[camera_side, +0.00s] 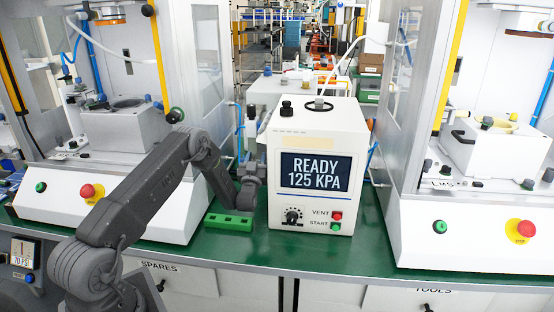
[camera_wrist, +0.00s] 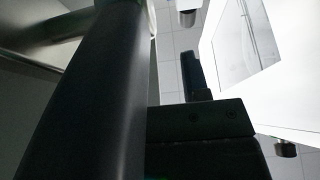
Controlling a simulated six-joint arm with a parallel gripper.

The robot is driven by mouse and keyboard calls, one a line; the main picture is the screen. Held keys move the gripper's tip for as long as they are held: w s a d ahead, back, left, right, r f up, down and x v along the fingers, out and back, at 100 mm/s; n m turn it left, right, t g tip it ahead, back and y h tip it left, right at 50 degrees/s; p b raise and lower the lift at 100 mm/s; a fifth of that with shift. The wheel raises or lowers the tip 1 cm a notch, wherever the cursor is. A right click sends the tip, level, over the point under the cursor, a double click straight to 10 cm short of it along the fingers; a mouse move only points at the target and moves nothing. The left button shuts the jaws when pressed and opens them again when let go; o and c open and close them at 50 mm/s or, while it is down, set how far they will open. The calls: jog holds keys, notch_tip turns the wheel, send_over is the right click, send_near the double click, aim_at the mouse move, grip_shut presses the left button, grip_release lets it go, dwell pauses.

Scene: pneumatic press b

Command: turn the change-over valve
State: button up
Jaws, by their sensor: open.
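The white press control box (camera_side: 316,150) stands on the green bench, its screen reading "READY 125 KPA". A black pointer knob with a dial (camera_side: 292,215) is low on its front. I cannot tell for sure which part is the change-over valve. My gripper (camera_side: 247,190) is just left of the box, low and close to the bench; its fingers are small and dark there. In the wrist view a dark finger (camera_wrist: 193,75) points up, and a large dark shape fills the left. Nothing shows held between the fingers.
A green block (camera_side: 230,222) lies under my gripper. A red button (camera_side: 337,216) marked VENT and a green button (camera_side: 335,227) marked START are beside the dial. Large white machines with red stop buttons (camera_side: 521,230) stand on both sides. Blue hoses (camera_side: 239,130) run behind.

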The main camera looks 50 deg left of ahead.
jog(key=s+d+g+h, duration=0.4)
jog(key=s+d, duration=0.4)
jog(key=s+d+r+m+h, duration=0.1)
jog(key=d+r+m+h, duration=0.3)
jog(key=d+r+h, duration=0.4)
jog(key=shift+s+d+r+g+h, duration=0.15)
jog(key=shift+d+r+g+h, duration=0.2)
jog(key=shift+d+r, duration=3.1)
jog(key=shift+d+f, duration=0.75)
